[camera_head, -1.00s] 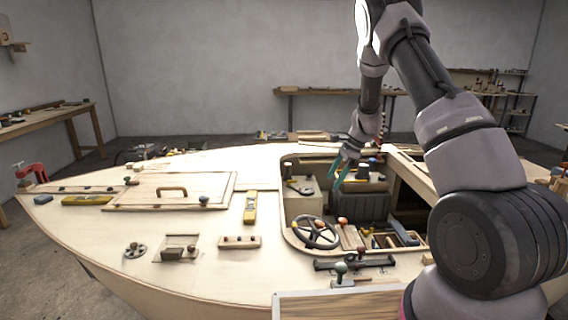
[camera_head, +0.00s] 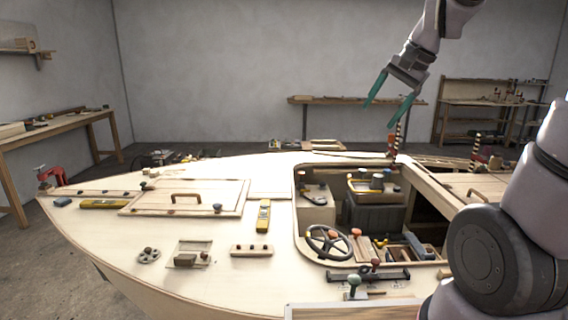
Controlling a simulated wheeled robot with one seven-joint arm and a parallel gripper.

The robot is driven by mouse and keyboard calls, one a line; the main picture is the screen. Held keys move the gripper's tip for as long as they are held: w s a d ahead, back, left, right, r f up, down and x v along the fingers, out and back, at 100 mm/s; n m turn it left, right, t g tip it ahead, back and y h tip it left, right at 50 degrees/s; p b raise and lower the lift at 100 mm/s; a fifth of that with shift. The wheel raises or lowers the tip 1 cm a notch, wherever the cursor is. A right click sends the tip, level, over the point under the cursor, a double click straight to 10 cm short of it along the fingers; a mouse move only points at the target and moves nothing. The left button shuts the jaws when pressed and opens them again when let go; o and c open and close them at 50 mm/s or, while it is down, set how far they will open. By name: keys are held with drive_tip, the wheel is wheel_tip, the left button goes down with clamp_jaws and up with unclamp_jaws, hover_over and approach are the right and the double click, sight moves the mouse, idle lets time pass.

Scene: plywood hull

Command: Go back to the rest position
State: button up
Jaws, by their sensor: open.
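My gripper (camera_head: 390,106) is raised in the upper right of the head view, well above the boat's cockpit. Its two teal fingers are spread apart, with nothing between them. The plywood hull (camera_head: 225,268) lies below it, with the cockpit opening under and to the left of my arm. My larger arm links show at the right edge and hide part of the hull there.
Workbenches stand at the left (camera_head: 62,137) and back wall (camera_head: 350,101). Shelves (camera_head: 490,105) stand at back right. The air around my gripper is clear.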

drive_tip(key=s+d+r+n+t+h, duration=0.1)
drive_tip(key=s+n, duration=0.3)
drive_tip(key=s, duration=0.9)
drive_tip(key=shift+s+d+r+t+h, duration=0.2)
drive_tip(key=shift+s+r+t+h, duration=0.25)
drive_tip(key=shift+r+t, duration=0.45)
